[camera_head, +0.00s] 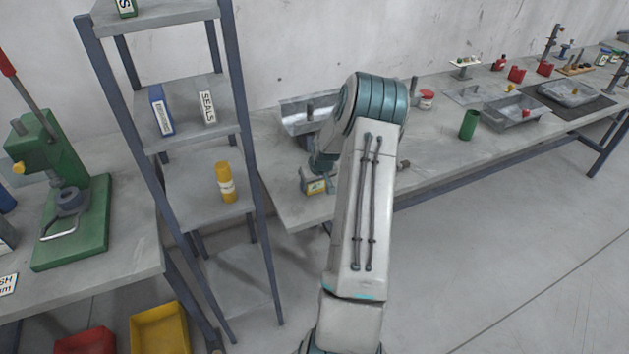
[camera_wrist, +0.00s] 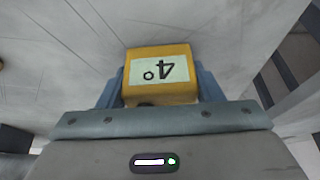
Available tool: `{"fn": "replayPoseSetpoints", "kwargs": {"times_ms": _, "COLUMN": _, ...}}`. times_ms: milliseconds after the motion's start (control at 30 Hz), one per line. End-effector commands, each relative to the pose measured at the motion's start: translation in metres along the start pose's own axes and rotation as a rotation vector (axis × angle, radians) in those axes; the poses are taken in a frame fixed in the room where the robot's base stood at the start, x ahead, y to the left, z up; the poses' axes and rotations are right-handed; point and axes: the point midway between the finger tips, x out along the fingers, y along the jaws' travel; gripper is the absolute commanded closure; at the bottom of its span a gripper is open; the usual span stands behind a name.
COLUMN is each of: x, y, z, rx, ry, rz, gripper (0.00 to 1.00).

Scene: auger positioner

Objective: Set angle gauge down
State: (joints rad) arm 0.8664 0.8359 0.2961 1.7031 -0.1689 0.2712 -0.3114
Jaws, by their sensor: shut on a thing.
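The angle gauge (camera_wrist: 158,88) is a yellow block with a pale label reading 4°, upside down in the wrist view. My gripper (camera_wrist: 160,90) is shut on it, with a blue-grey finger on each side. In the head view the yellow gauge (camera_head: 318,186) shows at the front left corner of the long workbench (camera_head: 430,165), beside my arm. My arm hides part of the gripper there. I cannot tell whether the gauge touches the bench top.
A metal trough (camera_head: 293,118) stands behind the gauge. A shelf rack (camera_head: 245,130) with boxes and a yellow bottle (camera_head: 225,182) is close on the left. A green cylinder (camera_head: 469,125), trays and small parts lie further right. Some bench surface between is clear.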

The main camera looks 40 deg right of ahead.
Motion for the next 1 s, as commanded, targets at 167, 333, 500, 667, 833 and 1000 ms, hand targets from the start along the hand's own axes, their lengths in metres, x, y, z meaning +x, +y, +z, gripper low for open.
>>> {"fn": "replayPoseSetpoints", "kwargs": {"times_ms": 167, "x": 0.000, "y": 0.000, "z": 0.000, "rx": 0.000, "ry": 0.001, "rz": 0.001, "gripper": 0.68}}
{"fn": "replayPoseSetpoints", "kwargs": {"times_ms": 333, "x": 0.002, "y": 0.000, "z": 0.001, "rx": -0.001, "ry": 0.000, "rz": 0.000, "gripper": 0.26}}
{"fn": "replayPoseSetpoints", "kwargs": {"times_ms": 500, "x": 0.002, "y": 0.000, "z": 0.001, "rx": -0.001, "ry": 0.000, "rz": 0.000, "gripper": 0.18}}
{"fn": "replayPoseSetpoints", "kwargs": {"times_ms": 667, "x": 0.001, "y": 0.000, "z": 0.001, "rx": 0.000, "ry": 0.000, "rz": 0.000, "gripper": 0.18}}
{"fn": "replayPoseSetpoints", "kwargs": {"times_ms": 833, "x": -0.007, "y": 0.001, "z": 0.000, "rx": 0.000, "ry": 0.002, "rz": 0.001, "gripper": 0.18}}
{"fn": "replayPoseSetpoints", "kwargs": {"times_ms": 1000, "x": -0.033, "y": 0.001, "z": 0.000, "rx": -0.001, "ry": 0.003, "rz": 0.002, "gripper": 0.18}}
